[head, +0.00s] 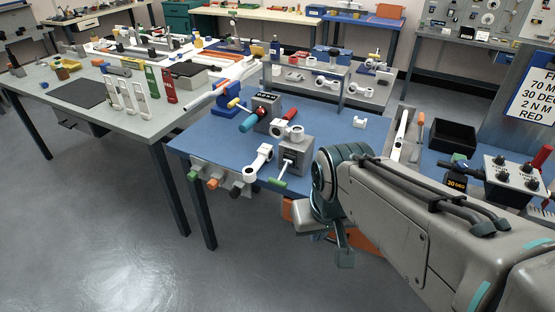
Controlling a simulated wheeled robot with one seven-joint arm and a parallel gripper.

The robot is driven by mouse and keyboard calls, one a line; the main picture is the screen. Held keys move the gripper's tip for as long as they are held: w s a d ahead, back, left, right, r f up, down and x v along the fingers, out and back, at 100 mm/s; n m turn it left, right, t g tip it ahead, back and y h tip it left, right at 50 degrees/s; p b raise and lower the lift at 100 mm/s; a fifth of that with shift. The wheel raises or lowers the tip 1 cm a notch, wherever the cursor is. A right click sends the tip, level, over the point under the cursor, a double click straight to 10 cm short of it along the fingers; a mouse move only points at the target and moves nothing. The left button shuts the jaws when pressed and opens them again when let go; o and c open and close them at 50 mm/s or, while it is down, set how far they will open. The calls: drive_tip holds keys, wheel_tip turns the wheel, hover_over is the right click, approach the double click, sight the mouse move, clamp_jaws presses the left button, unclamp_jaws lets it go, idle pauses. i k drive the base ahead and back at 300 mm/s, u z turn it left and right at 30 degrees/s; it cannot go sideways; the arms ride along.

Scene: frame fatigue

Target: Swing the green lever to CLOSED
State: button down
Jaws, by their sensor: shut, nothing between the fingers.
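A lever with a green grip (277,183) sticks out low from the front of a grey box (294,158) on the blue bench. Its pale rod slopes down and left from the box face. Small markings on the box are too small to read, so I cannot tell which one the lever points at. My gripper (345,258) hangs in front of the bench edge, right of and below the green grip, and is apart from it. It is shut and empty. My arm comes in from the right and hides part of the bench behind it.
White pipe fittings (258,161) stand to the left. Orange parts (365,238) lie below my arm. Open floor (120,230) is at left.

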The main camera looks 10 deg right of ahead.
sight(276, 182)
drive_tip(key=z, duration=0.85)
drive_tip(key=i, duration=0.75)
drive_tip(key=u, duration=1.4)
